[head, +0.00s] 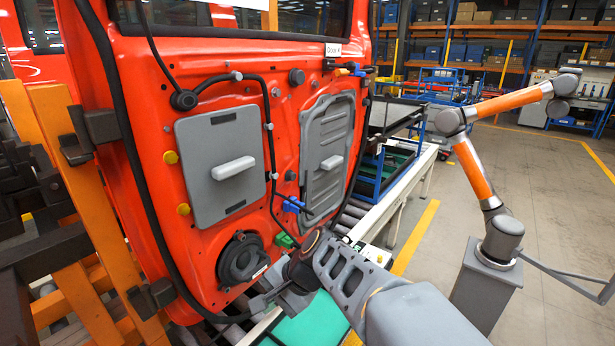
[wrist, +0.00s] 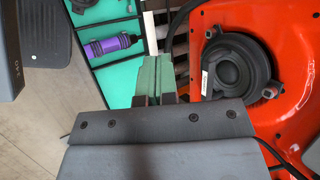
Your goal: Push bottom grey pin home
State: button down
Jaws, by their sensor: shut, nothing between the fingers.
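Light grey pins sit along the black cable on the orange-red door (head: 215,105). The lowest that I can make out is a small grey pin (head: 273,176) between the two grey panels; how deep it sits is too small to tell. My gripper (head: 298,268) is low at the door's lower right, below that pin and right of the round speaker (head: 238,260). In the wrist view my gripper (wrist: 154,99) is shut and empty. A green block (wrist: 178,70) shows at its fingertips; I cannot tell whether they touch.
Two yellow pins (head: 183,209) stand left of the larger grey panel. A purple cylinder (wrist: 108,46) lies in a green-lined tray. Another orange-grey arm (head: 475,170) stands at right, beyond clear floor.

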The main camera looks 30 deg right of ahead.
jog(key=w+d+r+m+t+y+p, duration=0.3)
jog(key=w+d+r+m+t, duration=0.35)
jog(key=w+r+m, duration=0.35)
jog(key=m+t+h+p, duration=0.2)
jog(key=m+t, duration=0.3)
jog(key=m, duration=0.4)
send_near(277, 176)
jog(key=shift+m+t, duration=0.4)
jog(key=shift+t, duration=0.05)
jog(key=x, duration=0.3)
jog(key=f+b+x, duration=0.1)
jog(key=x, duration=0.1)
jog(key=shift+w+a, duration=0.15)
jog(key=shift+a, duration=0.15)
jog(key=shift+w+a+r, duration=0.15)
jog(key=shift+w+a, duration=0.05)
jog(key=shift+w, duration=0.35)
jog(key=shift+x, duration=0.9)
jog(key=shift+s, duration=0.1)
jog(key=v, duration=0.6)
jog(key=shift+s+d+b, duration=0.2)
jog(key=shift+s+b, duration=0.15)
jog(key=shift+b, duration=0.1)
jog(key=b+v, duration=0.2)
jog(key=v, duration=1.1)
jog(key=shift+s+b, duration=0.35)
jog(key=shift+s, duration=0.05)
